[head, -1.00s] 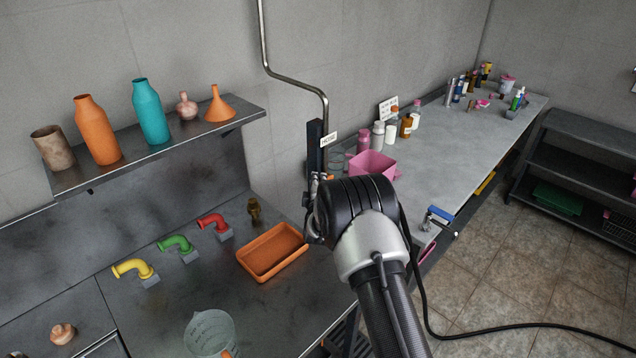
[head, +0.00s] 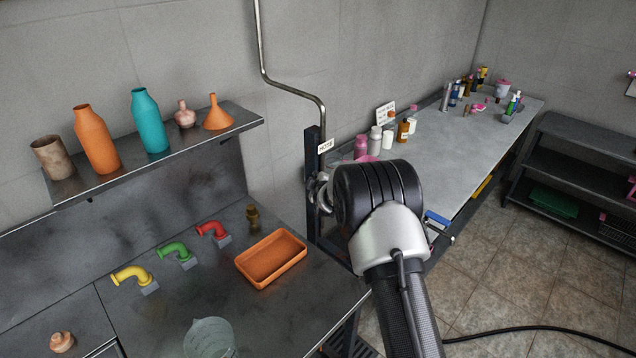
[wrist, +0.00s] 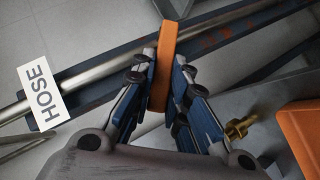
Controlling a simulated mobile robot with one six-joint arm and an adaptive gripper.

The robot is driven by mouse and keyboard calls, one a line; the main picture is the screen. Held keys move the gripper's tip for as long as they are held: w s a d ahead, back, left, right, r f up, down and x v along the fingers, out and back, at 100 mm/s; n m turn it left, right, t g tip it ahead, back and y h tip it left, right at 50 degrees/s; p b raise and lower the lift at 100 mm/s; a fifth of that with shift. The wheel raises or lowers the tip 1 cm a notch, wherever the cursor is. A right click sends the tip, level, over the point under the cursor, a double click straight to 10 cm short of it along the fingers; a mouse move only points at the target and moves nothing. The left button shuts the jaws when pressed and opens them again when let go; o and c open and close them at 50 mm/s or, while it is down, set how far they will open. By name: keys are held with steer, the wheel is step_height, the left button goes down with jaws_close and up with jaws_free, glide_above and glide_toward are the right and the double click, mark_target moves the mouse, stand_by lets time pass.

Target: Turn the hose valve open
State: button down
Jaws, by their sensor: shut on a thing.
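The hose valve's orange lever (wrist: 170,38) shows in the wrist view, crossing in front of a metal pipe (wrist: 95,75) at a steep angle. My gripper (wrist: 165,62) is shut on this lever, one blue-padded finger on each side. The white HOSE label (wrist: 42,95) is on the dark post left of the lever; in the head view the label (head: 325,146) sits high on that post (head: 313,200). In the head view my arm hides the lever and most of my gripper. The valve body cannot be made out.
An orange tray (head: 271,258) stands on the metal counter left of the post, near a brass fitting (head: 252,215) and coloured pipe elbows (head: 174,250). A bench (head: 440,140) with bottles runs behind my arm. The tiled floor at right is mostly clear.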

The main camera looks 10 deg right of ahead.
steer(key=c, duration=1.6)
jaws_free()
steer(key=shift+o, duration=0.2)
